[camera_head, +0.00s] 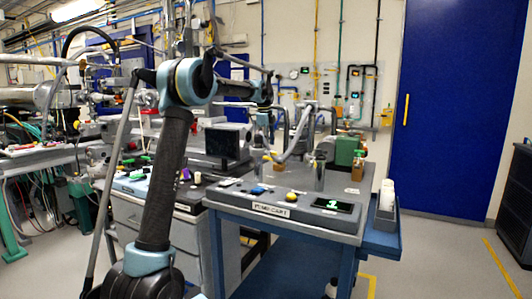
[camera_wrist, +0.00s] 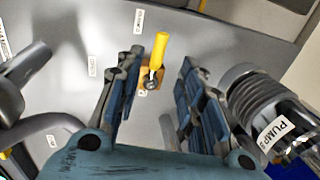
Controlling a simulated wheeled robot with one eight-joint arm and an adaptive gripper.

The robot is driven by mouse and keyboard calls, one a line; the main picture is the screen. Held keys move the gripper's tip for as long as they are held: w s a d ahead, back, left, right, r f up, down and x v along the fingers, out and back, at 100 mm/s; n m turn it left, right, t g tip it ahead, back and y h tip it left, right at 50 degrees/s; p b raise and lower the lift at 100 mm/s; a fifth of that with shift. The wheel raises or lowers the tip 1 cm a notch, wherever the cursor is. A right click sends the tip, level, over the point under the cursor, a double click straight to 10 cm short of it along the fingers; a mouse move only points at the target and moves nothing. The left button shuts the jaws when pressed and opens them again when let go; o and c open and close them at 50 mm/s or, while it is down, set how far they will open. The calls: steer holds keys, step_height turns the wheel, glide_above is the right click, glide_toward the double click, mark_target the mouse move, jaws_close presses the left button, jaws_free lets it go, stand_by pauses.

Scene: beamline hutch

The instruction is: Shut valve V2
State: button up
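In the wrist view a valve with a yellow lever handle (camera_wrist: 160,50) on a small brass body (camera_wrist: 150,78) stands on a grey panel. The lever points up the picture, leaning slightly right. A label beside it is partly hidden, so I cannot read whether this is V2. My gripper (camera_wrist: 160,60) is open and empty, with its blue-grey fingers on either side of the valve and visible gaps to the lever. In the head view my gripper (camera_head: 264,128) hangs over the left part of the pump cart (camera_head: 230,197), near a small yellow-topped fitting (camera_head: 275,156).
On the cart are a green pump (camera_head: 346,150), a display (camera_head: 333,205) and a yellow button (camera_head: 291,196). Open floor lies right of the cart.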

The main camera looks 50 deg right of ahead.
steer(key=shift+a+r, duration=0.25)
steer(key=shift+r, duration=1.05)
steer(key=shift+a+r, duration=0.25)
steer(key=shift+r, duration=1)
steer(key=shift+s, duration=0.1)
